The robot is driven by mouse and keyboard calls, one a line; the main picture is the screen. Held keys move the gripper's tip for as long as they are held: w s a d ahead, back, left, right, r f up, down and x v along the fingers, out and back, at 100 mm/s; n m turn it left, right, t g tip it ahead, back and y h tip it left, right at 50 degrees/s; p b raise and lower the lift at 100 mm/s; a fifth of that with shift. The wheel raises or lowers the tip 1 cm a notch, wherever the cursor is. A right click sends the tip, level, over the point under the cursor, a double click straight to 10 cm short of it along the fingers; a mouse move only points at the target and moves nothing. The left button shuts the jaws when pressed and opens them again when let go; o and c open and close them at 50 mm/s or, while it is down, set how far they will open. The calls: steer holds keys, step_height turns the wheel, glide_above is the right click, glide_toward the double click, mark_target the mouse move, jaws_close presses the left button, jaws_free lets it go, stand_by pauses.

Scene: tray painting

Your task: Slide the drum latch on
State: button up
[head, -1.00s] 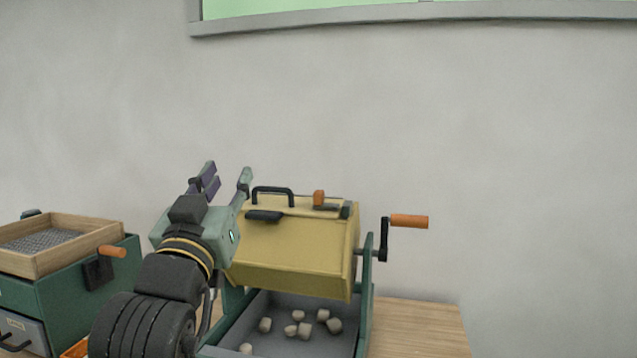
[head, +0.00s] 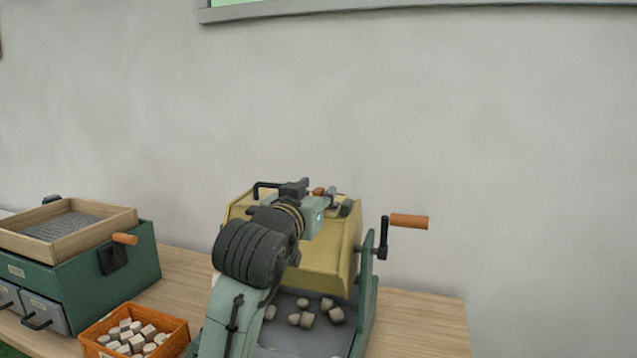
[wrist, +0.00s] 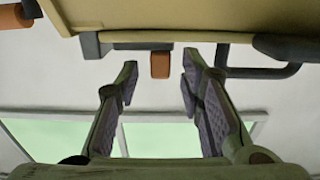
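The drum (head: 325,262) is a yellow box on a green stand; its near face and top edge show in the head view. Its latch is an orange knob (wrist: 160,66) on a dark sliding bar (wrist: 143,46) along the drum's edge, clear in the wrist view. In the head view the knob (head: 318,191) is partly hidden by my gripper. My gripper (wrist: 157,80) is open, with one finger on either side of the knob's line. The fingertips look close to the knob; I cannot tell whether either touches it.
A black handle (head: 268,186) stands on the drum beside the latch. A crank with an orange grip (head: 409,221) sticks out right. Below the drum is a grey tray (head: 290,345) with pale stones. Left are an orange crate (head: 178,333) of stones and a green cabinet with a wooden tray (head: 105,239).

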steer(key=shift+x, duration=1.15)
steer(key=shift+c, duration=0.6)
jaws_close()
